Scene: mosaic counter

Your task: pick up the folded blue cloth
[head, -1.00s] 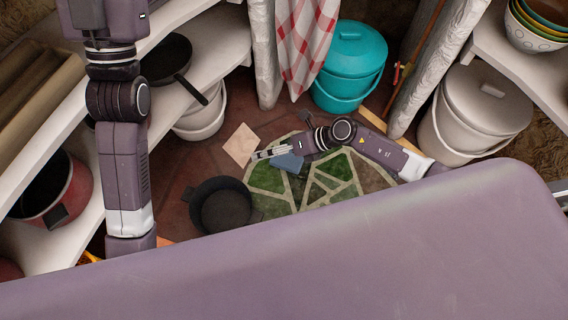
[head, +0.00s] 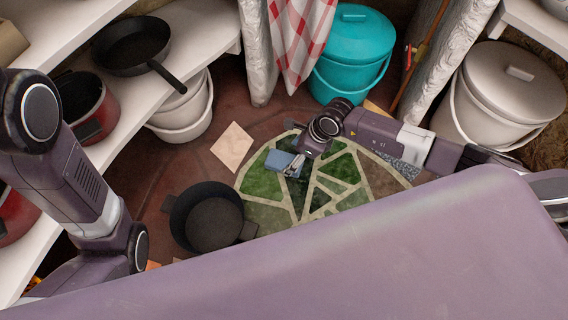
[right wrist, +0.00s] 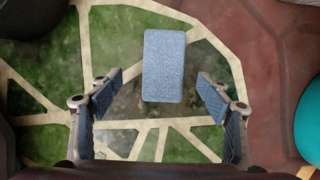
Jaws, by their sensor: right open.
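The folded blue cloth (head: 277,158) lies flat on the green mosaic counter (head: 262,184). In the right wrist view the cloth (right wrist: 164,66) is a small upright rectangle, centred between my fingers and slightly beyond their tips. My right gripper (head: 294,168) is over the near right part of the cloth in the head view and hides part of it. Its two fingers stand wide apart in the right wrist view (right wrist: 158,90), with nothing between them; I cannot tell the exact height above the cloth. My left arm shows at the left, but its gripper is out of view.
A dark pot (head: 212,222) stands left of the cloth, and a beige square (head: 232,146) lies behind it. A turquoise lidded bucket (head: 352,50) and a white lidded bucket (head: 505,90) stand at the back. Shelves with a black pan (head: 130,45) are at the left.

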